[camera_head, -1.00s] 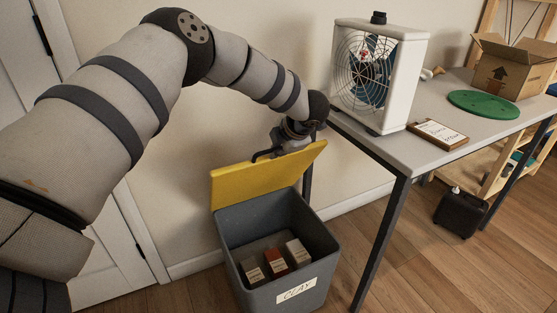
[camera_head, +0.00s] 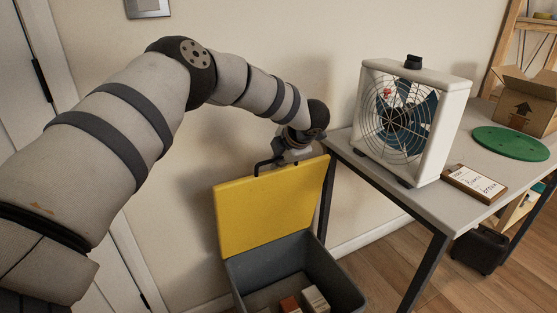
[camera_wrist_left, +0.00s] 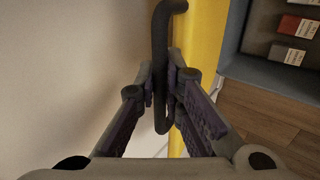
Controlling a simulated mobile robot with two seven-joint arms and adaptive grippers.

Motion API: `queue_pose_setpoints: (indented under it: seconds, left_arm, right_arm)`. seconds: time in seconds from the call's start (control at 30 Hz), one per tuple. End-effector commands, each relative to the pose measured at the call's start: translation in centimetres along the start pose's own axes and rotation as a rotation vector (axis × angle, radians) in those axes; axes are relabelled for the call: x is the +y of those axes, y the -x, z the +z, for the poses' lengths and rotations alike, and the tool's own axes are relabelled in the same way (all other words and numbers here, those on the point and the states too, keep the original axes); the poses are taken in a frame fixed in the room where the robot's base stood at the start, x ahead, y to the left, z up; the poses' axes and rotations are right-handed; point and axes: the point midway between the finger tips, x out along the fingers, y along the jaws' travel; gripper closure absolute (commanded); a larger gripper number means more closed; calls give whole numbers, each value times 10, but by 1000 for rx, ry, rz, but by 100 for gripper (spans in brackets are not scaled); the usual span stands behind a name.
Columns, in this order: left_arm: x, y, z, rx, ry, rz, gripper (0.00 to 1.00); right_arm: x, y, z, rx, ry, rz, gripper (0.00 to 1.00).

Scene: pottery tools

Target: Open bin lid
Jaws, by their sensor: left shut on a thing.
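The grey bin (camera_head: 268,262) stands on the floor with its yellow lid (camera_head: 270,207) raised, leaning up at the back near the wall. The inside of the bin is open to view. A dark handle (camera_wrist_left: 160,70) sits at the lid's top edge. My left gripper (camera_wrist_left: 162,100) is shut on this handle, with the two fingers on either side of it. In the head view my left gripper (camera_head: 288,160) is at the lid's top edge, with the fingers partly hidden. My right gripper is not in view.
Several small boxes (camera_head: 314,299) lie inside the bin. A table (camera_head: 402,197) stands right of the bin, with its leg close to the lid. It carries a fan (camera_head: 408,118), a clipboard (camera_head: 474,183), a green disc (camera_head: 510,143) and a cardboard box (camera_head: 528,101). The wall is close behind the lid.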

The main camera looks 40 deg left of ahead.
Motion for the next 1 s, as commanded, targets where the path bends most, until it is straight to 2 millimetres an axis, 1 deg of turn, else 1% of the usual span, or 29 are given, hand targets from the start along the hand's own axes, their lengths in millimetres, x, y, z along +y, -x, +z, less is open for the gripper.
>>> queue_pose_setpoints:
  seconds: [0.37,0.4,0.47,0.5,0.77,0.87,0.97,1.0]
  left_arm:
    - [0,-1,-1,5,0,1,100]
    - [0,-1,-1,5,0,1,87]
    - [0,0,-1,4,0,1,73]
    - [0,0,-1,4,0,1,70]
    - [0,0,0,2,-1,0,70]
    - [0,10,0,0,-1,0,70]
    - [0,34,1,-3,-2,0,70]
    - [1,46,1,-3,-1,1,70]
  right_arm:
    - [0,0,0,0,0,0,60]
    - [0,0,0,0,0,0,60]
    - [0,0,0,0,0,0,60]
    - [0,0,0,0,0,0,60]
    - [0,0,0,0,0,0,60]
    - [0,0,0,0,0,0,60]
    - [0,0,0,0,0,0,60]
    - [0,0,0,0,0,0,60]
